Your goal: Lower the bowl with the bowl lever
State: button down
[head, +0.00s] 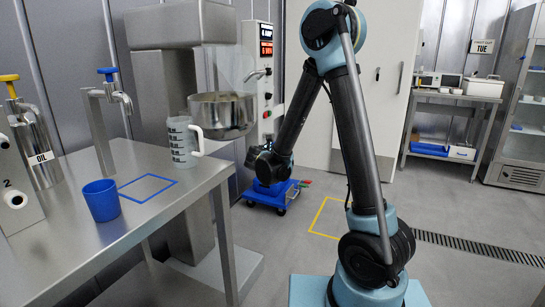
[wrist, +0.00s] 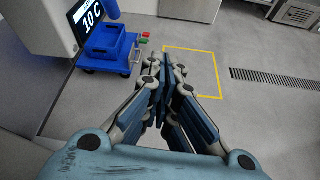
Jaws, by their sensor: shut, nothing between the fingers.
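A steel mixer bowl (head: 222,115) hangs below the mixer head (head: 180,25), with a clear guard above it. A small metal handle (head: 258,74) juts out beside the control panel; I cannot tell for sure whether it is the bowl lever. The end of my arm is low and to the right of the bowl in the head view, apart from the handle. In the wrist view my gripper (wrist: 164,88) is shut and empty, with its fingers together over the grey floor. Neither the bowl nor the handle shows clearly in the wrist view.
A steel table (head: 165,215) at left holds a measuring jug (head: 182,142), a blue cup (head: 101,200) and dispensers. A blue trolley (head: 272,196) stands behind my gripper; it also shows in the wrist view (wrist: 104,50). Floor within the yellow outline (wrist: 195,72) is clear.

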jog(key=a+f+n+t, duration=0.1)
jog(key=a+f+n, duration=0.1)
jog(key=a, duration=0.4)
jog(key=shift+w+a+n+t+y, duration=0.2)
jog(key=shift+a+n+t+y, duration=0.15)
jog(key=shift+n, duration=0.55)
jog(key=shift+w, duration=0.1)
jog(key=w+d, duration=0.2)
jog(key=w, duration=1)
jog(key=shift+w+d+f, duration=0.15)
jog(key=shift+w+f, duration=0.2)
jog(key=shift+f, duration=0.05)
jog(key=shift+w+a, duration=0.1)
jog(key=shift+a, duration=0.1)
